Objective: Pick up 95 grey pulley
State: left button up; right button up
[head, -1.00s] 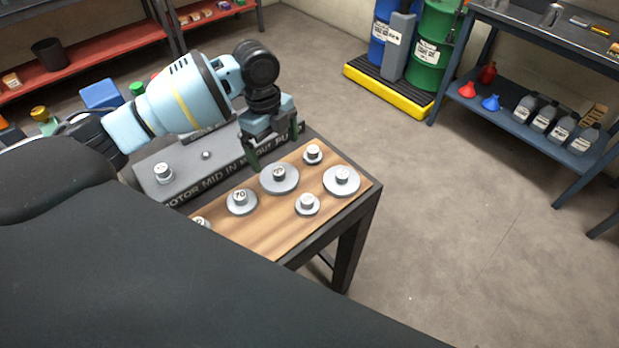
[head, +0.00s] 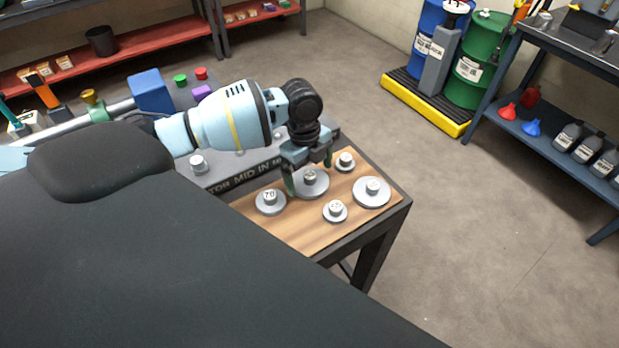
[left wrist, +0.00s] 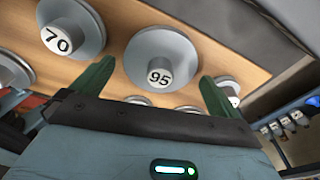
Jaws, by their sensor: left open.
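The 95 grey pulley (head: 313,187) is a round grey disc with a raised hub on a wooden board. In the left wrist view the number 95 shows on the hub of the pulley (left wrist: 160,48). My left gripper (head: 310,170) is open above it, with one green finger at each side of the hub in the head view. In the left wrist view the pulley lies between and beyond the fingertips of the gripper (left wrist: 155,78). I cannot tell whether the fingers touch it. My right gripper is not in view.
The 70 pulley (head: 270,204) stands left of it on the board (head: 292,230). A large pulley (head: 371,194) and small ones (head: 335,212) (head: 345,162) stand to the right. The floor right of the table is clear.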

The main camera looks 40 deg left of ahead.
pick_arm(q)
jog(key=shift+f, duration=0.6)
jog(key=c, duration=1)
jog(key=shift+r, duration=0.15)
jog(key=shift+r, duration=0.45)
notch_tip(320, 180, up, 2)
jog(key=shift+r, duration=0.2)
jog(key=s+d, duration=0.2)
jog(key=s, duration=0.3)
jog(key=s+d+r, duration=0.1)
jog(key=s+d, duration=0.1)
jog(key=s, duration=0.3)
jog(key=s+d+p, duration=0.1)
jog(key=s+d, duration=0.1)
jog(key=s, duration=0.3)
jog(key=shift+r, duration=0.25)
